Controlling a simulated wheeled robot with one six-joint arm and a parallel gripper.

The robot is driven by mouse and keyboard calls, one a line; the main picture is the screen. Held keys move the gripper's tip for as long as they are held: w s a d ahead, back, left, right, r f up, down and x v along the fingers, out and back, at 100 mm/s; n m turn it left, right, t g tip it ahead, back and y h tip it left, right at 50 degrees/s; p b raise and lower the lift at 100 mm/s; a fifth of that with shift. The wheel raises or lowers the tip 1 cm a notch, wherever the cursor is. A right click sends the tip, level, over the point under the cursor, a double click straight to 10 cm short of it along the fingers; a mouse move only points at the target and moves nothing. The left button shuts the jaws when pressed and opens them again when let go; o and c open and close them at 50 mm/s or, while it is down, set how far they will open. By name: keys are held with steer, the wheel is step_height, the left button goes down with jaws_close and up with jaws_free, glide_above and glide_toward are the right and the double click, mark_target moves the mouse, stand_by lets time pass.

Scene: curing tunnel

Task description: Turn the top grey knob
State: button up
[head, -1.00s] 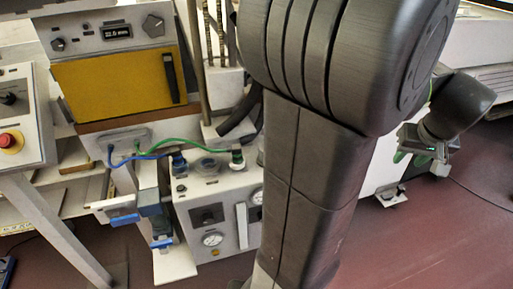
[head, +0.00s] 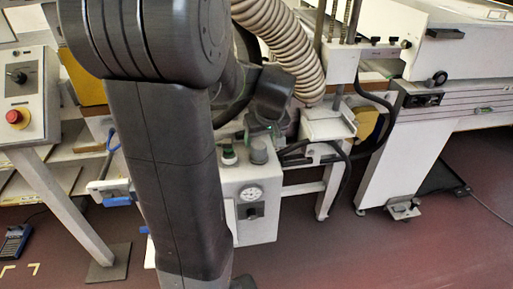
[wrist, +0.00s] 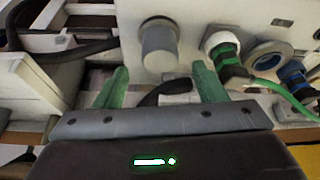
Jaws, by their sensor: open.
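The grey knob (head: 259,151) is a short round cylinder standing on top of a light grey box (head: 232,186) in the head view. It also shows in the wrist view as a grey cylinder (wrist: 160,47) at the upper middle. My gripper (wrist: 161,84) has two green fingers spread apart with nothing between them. The knob lies beyond the fingertips, roughly in line with the gap, and appears apart from them. In the head view my gripper (head: 262,130) is just above and behind the knob, partly hidden by my arm.
A green-collared connector (wrist: 225,54) with a green hose and a blue connector (wrist: 292,72) stand right of the knob in the wrist view. A ribbed hose (head: 285,40) and black cables are close by.

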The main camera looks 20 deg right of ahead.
mark_target(259, 145)
steer(key=x, duration=0.5)
steer(key=shift+w+f, duration=0.15)
steer(key=shift+f, duration=0.15)
steer(key=c, duration=1)
steer(key=shift+o, duration=0.2)
steer(key=shift+m, duration=0.3)
steer(key=m+h, duration=0.1)
steer(key=m, duration=0.1)
steer(key=shift+r+m+p, duration=0.1)
steer(key=shift+m+p, duration=0.2)
steer(key=shift+p, duration=0.1)
steer(key=shift+m+g+h, duration=0.3)
steer(key=shift+m+h, duration=0.4)
steer(key=shift+m, duration=0.7)
